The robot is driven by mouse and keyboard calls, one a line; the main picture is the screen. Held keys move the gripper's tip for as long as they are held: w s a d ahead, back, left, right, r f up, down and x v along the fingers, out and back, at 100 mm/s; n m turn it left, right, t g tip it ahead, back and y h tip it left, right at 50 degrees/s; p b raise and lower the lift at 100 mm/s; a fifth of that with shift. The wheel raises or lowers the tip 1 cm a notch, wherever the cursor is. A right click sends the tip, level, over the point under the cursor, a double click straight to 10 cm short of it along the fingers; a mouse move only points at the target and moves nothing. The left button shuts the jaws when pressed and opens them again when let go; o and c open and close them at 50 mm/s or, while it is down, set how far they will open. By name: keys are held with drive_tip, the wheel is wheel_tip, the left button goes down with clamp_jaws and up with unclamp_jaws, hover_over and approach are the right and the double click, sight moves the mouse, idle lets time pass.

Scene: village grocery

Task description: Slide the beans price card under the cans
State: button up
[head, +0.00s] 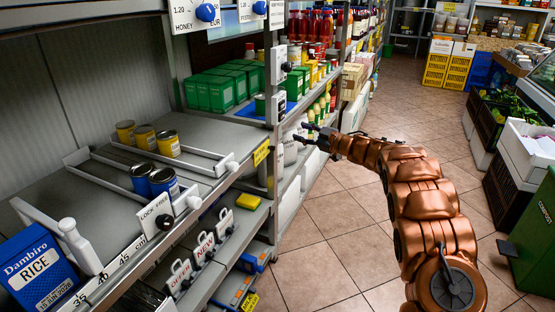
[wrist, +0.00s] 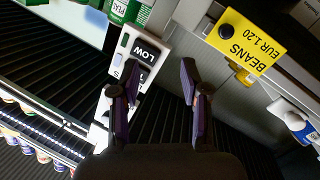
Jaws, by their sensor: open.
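The beans price card (head: 261,152) is yellow and sits on the shelf's front edge in the head view. In the wrist view the card (wrist: 246,40) reads "BEANS EUR 1.20", has a black knob, and lies at upper right, outside my fingers. My gripper (head: 312,135) is open and empty, in the aisle to the right of the card; its fingers also show in the wrist view (wrist: 160,85).
A white "LOW" panel (wrist: 140,55) appears near my left finger. A "LOCK FREE" panel (head: 154,216), a blue rice box (head: 38,266) and a white handle (head: 80,246) line the shelf front. Green boxes (head: 208,92) stand behind. The tiled aisle (head: 335,230) is clear.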

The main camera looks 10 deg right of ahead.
sight(265, 154)
drive_tip(key=s+a+f+n+g+y+b, duration=0.2)
drive_tip(key=s+a+f+g+y, duration=0.15)
drive_tip(key=f, duration=0.25)
drive_tip(key=x, duration=0.7)
drive_tip(key=shift+w, duration=0.2)
drive_tip(key=shift+t, duration=0.25)
drive_tip(key=shift+c, duration=0.2)
clamp_jaws()
